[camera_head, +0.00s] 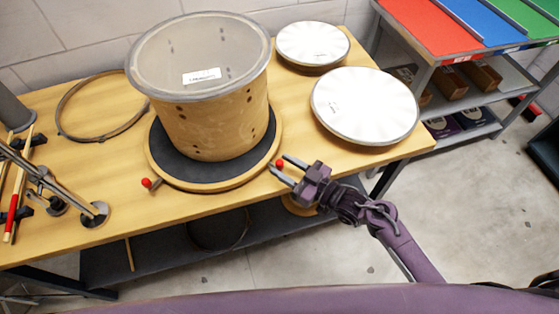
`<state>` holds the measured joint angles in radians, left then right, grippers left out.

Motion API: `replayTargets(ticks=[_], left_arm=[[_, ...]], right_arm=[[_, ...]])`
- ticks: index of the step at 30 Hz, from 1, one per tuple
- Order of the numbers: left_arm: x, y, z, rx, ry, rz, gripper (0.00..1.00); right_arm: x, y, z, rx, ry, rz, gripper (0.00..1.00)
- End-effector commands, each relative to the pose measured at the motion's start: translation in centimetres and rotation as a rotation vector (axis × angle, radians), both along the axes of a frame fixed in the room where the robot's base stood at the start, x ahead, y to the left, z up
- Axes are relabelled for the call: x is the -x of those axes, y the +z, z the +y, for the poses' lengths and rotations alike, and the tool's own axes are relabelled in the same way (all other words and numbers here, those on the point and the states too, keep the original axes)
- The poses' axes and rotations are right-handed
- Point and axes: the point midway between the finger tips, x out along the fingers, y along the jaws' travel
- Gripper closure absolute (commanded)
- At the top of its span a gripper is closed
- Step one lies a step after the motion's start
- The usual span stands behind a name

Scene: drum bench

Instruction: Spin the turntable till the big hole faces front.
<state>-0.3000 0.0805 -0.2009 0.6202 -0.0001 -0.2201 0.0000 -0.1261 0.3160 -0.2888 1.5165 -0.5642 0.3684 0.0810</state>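The turntable (214,187) is a round wooden disc with a dark mat on the bench. An open wooden drum shell (210,128) stands upright on it, with several small dark holes in its side and a label inside. I cannot make out a clearly bigger hole on the visible side. One red-tipped peg (147,183) shows at the turntable's front left, another red tip (279,163) at its right edge. My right gripper (278,165) is open, its fingertips on either side of the right red tip; contact cannot be told. My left gripper is not in view.
Two white round drum heads (365,104) (312,43) lie at the bench's right. A hoop (103,107) lies at the back left. Sticks and metal stand hardware (55,190) crowd the left end. A shelf rack (455,50) stands at the right. The bench's front strip is mostly clear.

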Motion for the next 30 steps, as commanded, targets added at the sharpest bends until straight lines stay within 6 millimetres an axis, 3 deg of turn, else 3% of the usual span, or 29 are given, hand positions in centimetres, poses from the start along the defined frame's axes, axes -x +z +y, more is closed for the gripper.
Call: replayTargets(ticks=[6,14,24,30], left_arm=[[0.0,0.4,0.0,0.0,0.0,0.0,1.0],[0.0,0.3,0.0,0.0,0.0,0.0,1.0],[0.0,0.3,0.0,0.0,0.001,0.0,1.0],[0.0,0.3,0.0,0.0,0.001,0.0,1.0]], right_arm=[[-1.3,0.0,1.5,0.0,-0.001,0.0,0.61],[-1.4,-0.1,1.6,0.001,-0.001,0.001,0.61],[-1.3,0.0,1.6,0.001,-0.001,0.001,1.0],[-1.3,0.0,1.6,0.001,-0.001,0.001,1.0]])
